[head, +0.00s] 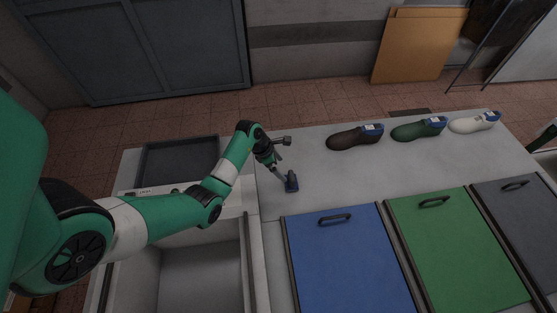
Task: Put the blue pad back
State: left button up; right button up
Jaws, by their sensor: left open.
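A small dark blue pad (292,184) lies on the grey table, left of the row of shoe lasts and beyond the blue panel. My left gripper (281,174) reaches down from the upper left, its jaws open, with the fingertips close beside the pad. I cannot tell whether they touch it.
Brown (348,140), green (416,130) and white (470,125) shoe lasts with blue tops stand at the back. Blue (345,265), green (455,250) and grey (522,225) handled panels lie in front. A dark tray (178,142) and an open bin (200,283) are at left.

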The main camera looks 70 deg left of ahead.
pick_arm(q)
jog(key=shift+v, duration=0.85)
pick_arm(e)
jog(key=shift+r, duration=0.3)
